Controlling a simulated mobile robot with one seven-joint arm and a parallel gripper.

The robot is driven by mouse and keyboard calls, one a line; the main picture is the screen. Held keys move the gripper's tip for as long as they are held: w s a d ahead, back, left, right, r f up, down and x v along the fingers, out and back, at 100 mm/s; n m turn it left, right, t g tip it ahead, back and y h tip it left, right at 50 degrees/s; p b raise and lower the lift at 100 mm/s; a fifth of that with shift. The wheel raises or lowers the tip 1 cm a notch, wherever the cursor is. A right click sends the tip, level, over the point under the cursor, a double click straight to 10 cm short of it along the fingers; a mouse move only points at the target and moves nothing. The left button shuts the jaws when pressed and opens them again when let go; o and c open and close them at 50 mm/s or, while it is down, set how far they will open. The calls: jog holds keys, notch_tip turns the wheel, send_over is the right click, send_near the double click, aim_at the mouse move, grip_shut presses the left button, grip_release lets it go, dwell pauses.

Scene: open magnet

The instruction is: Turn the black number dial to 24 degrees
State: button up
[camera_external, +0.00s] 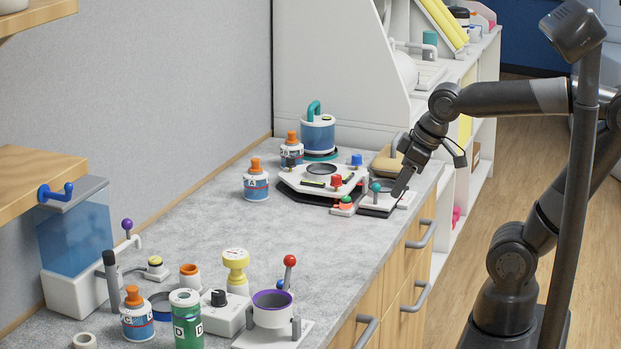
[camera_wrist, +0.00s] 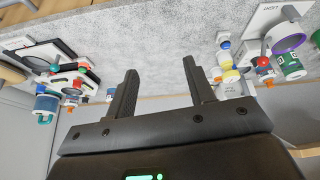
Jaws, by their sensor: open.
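A small black knob (camera_external: 219,298) sits on top of a white box (camera_external: 222,316) on the near part of the counter, and looks like the black number dial. Its markings are too small to read. My gripper (camera_external: 400,188) is at the far right of the counter, near the white device with red and blue knobs (camera_external: 323,177), well away from the black knob. In the wrist view my gripper (camera_wrist: 160,68) is open, with nothing between its fingers.
Around the black knob stand a green canister (camera_external: 187,325), a yellow knob piece (camera_external: 236,268), a purple-rimmed cup (camera_external: 272,308) and a red-balled lever (camera_external: 290,262). A blue tank (camera_external: 75,238) stands at the left. The counter's middle (camera_external: 240,225) is clear.

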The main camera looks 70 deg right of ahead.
jog(key=w+a+r+n+g, duration=0.1)
jog(key=w+a+r+n, duration=0.25)
jog(key=w, duration=0.35)
jog(key=n+g, duration=0.4)
jog(key=n, duration=0.9)
send_over(218, 293)
notch_tip(218, 293, down, 9)
notch_tip(218, 293, down, 10)
jog(key=shift+c, duration=0.6)
jog(key=c, duration=0.9)
